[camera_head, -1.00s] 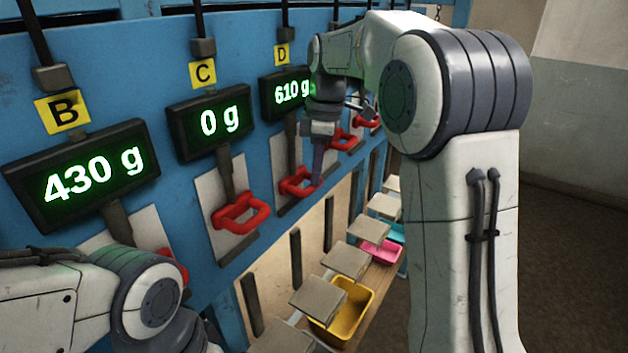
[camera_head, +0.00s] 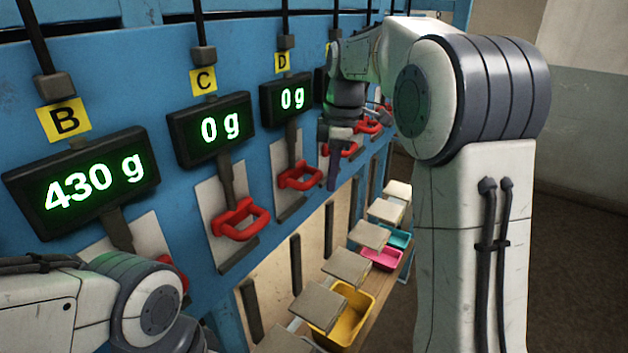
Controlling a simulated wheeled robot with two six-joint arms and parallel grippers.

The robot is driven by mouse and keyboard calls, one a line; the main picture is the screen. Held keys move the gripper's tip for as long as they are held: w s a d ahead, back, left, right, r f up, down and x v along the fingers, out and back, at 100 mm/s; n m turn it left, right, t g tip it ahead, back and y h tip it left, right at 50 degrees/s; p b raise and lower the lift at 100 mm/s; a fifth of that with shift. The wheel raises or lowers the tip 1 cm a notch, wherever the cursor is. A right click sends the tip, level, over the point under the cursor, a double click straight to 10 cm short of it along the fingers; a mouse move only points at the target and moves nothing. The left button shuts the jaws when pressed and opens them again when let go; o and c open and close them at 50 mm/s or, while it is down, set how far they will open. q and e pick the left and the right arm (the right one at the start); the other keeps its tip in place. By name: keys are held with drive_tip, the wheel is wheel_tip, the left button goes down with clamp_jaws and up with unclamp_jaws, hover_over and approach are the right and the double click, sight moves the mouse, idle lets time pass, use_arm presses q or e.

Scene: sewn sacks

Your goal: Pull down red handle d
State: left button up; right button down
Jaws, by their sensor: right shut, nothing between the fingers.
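The red handle d (camera_head: 299,177) is a red loop on the lever below the display that reads 0 g under the yellow D label (camera_head: 283,61). It stands out from its pale plate at the foot of the lever. My right gripper (camera_head: 333,180) is just to the right of it, pointing down, with a visible gap between them. It is shut and empty. My left arm (camera_head: 140,300) shows at the lower left; its gripper is out of the frame.
Red handle c (camera_head: 240,219) is to the left, under a display reading 0 g. Display B (camera_head: 85,182) reads 430 g. More red handles lie beyond my right gripper. Below are grey flaps and yellow (camera_head: 345,316), pink (camera_head: 381,259) and teal (camera_head: 397,238) bins.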

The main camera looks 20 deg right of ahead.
wheel_tip(320, 180, up, 10)
drive_tip(key=shift+s+d+f, duration=0.15)
drive_tip(key=shift+d, duration=0.25)
idle(0.7)
drive_tip(key=s+a+f+m+t, duration=0.15)
drive_tip(key=f+m, duration=0.25)
drive_tip(key=f, duration=0.4)
drive_tip(key=s+a+f+m, duration=0.2)
drive_tip(key=f+m, duration=0.2)
drive_tip(key=f, duration=0.5)
drive_tip(key=s+a+f+m+h, duration=0.1)
drive_tip(key=s+f+m, duration=0.5)
drive_tip(key=s+f, duration=0.55)
drive_tip(key=s+a+r+n+g+b, duration=0.2)
drive_tip(key=s+a+n+b, duration=0.2)
drive_tip(key=s+a, duration=0.9)
drive_tip(key=a+n, duration=0.1)
drive_tip(key=n, duration=0.2)
drive_tip(key=shift+r+y+b, duration=0.15)
drive_tip(key=shift+y+b, duration=0.25)
